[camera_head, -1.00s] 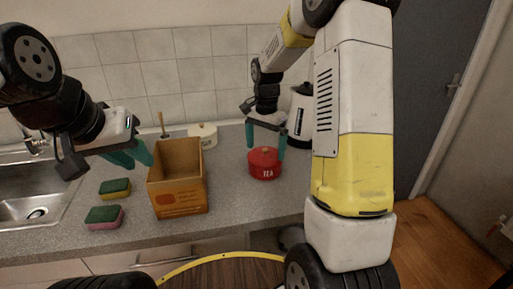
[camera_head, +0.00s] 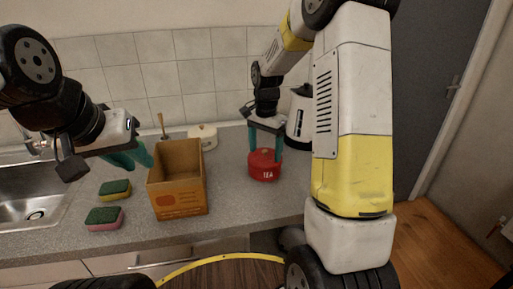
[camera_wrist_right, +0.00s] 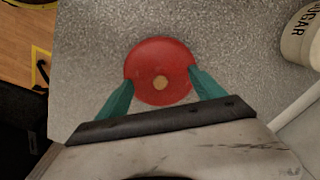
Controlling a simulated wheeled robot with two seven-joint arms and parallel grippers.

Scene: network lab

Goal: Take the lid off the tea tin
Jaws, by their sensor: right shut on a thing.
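The red tea tin (camera_head: 264,173), marked TEA, stands upright on the counter. Its round red lid (camera_wrist_right: 150,62) with a pale knob in the middle fills the centre of the right wrist view. My right gripper (camera_head: 265,157) points down from above, with one teal finger on each side of the lid. It is shut on the lid, which sits on the tin with no gap that I can see. My left gripper (camera_head: 139,160) hangs to the left of the cardboard box, with its teal fingers apart and nothing between them.
An open cardboard box (camera_head: 181,203) stands left of the tin. Two sponges (camera_head: 115,189) lie left of the box, near the sink (camera_head: 30,208). A cream sugar tin (camera_head: 204,134) and a kettle (camera_head: 299,118) stand behind. Counter is clear between box and tea tin.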

